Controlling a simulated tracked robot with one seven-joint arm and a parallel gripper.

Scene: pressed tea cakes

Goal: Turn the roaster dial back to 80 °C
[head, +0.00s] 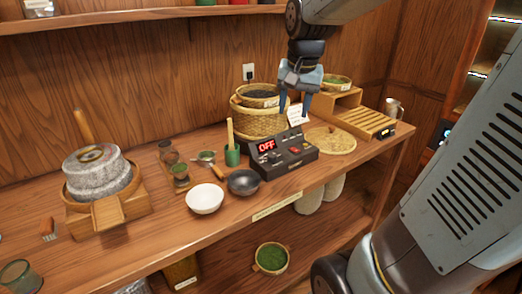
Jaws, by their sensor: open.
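A black control box (283,153) with a red lit display reading OFF (266,146) stands on the wooden counter, right of centre. Small controls show on its sloped front; I cannot tell which is the dial, and no temperature reads on the display. My gripper (295,112) hangs above the box with its two blue fingers pointing down. It is open, with nothing seen between the fingers, and appears apart from the box.
A woven basket (258,122) stands behind the box. A black bowl (243,182) and a white bowl (205,199) stand left of it, near a green cup (232,155). A round woven mat (331,142) and a slatted wooden tray (366,121) lie to the right.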

